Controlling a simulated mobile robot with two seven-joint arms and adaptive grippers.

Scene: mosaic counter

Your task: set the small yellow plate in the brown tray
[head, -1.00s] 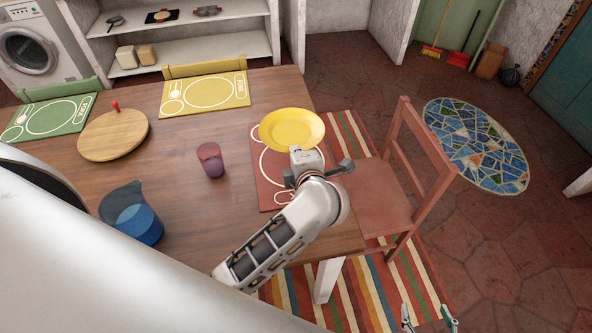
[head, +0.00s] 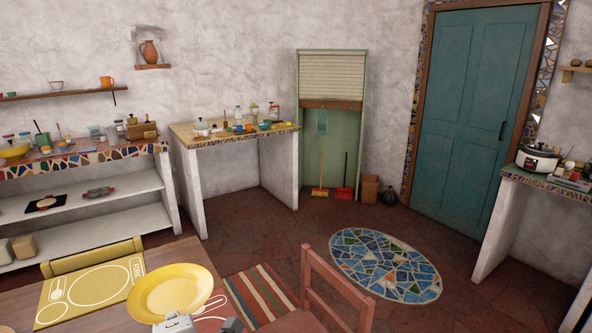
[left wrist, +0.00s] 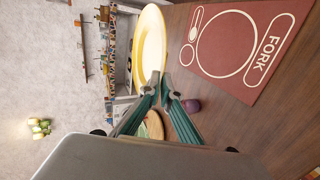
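The yellow plate (head: 176,293) is at the bottom left of the head view, above the wooden table's far right corner. In the head view only the top of this gripper (head: 176,323) shows at the bottom edge. My right gripper is not in view. I cannot make out a brown tray for certain; a brown box (head: 142,131) stands on the left counter.
A pink chair (head: 325,285) stands close right of the plate. A yellow placemat (head: 92,294) lies left of it; a red placemat (left wrist: 235,50) shows in the left wrist view. A tiled counter (head: 215,138) stands by the back wall, another (head: 548,184) at right. Floor between is open.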

